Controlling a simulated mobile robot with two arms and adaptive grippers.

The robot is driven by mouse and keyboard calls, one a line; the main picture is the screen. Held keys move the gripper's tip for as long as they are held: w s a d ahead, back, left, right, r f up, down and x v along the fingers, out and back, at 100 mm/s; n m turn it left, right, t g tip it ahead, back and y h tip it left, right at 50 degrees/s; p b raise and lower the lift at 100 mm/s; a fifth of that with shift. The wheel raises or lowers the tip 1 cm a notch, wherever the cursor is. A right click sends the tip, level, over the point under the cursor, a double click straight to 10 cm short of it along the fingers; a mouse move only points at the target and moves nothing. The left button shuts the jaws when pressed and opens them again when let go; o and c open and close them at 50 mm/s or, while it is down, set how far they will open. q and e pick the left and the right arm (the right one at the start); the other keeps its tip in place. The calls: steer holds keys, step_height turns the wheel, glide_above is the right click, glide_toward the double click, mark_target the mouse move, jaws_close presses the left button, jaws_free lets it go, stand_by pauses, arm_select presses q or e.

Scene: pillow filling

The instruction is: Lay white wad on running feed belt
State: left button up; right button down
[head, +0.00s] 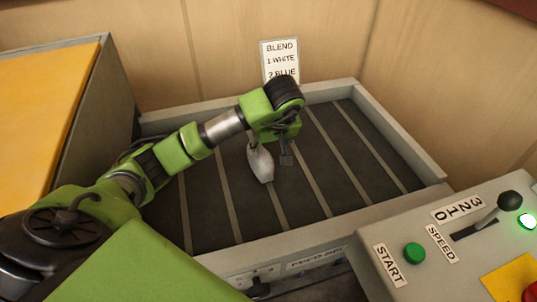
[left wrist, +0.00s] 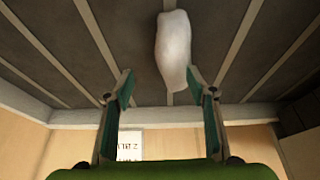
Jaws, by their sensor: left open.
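The white wad (head: 261,165) lies on the dark slatted feed belt (head: 205,205), near its middle. My left gripper (head: 271,150) is just above the wad, coming in from the left, with its fingers apart. In the left wrist view the wad (left wrist: 173,48) shows just beyond the open fingertips (left wrist: 163,82), closer to the right finger, with no finger closed on it. Whether a finger still touches it cannot be told. My right gripper is out of view.
A raised pale rim (head: 403,145) borders the belt. A control panel (head: 437,262) with a green START button (head: 414,253), a speed lever (head: 490,215) and a lit green lamp (head: 527,221) stands at right. A sign (head: 280,60) reads "BLEND 1 WHITE 2 BLUE". An orange-topped surface (head: 45,105) is at left.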

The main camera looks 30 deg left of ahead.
arm_select(q)
steer(key=v, duration=0.6)
stand_by(6.7)
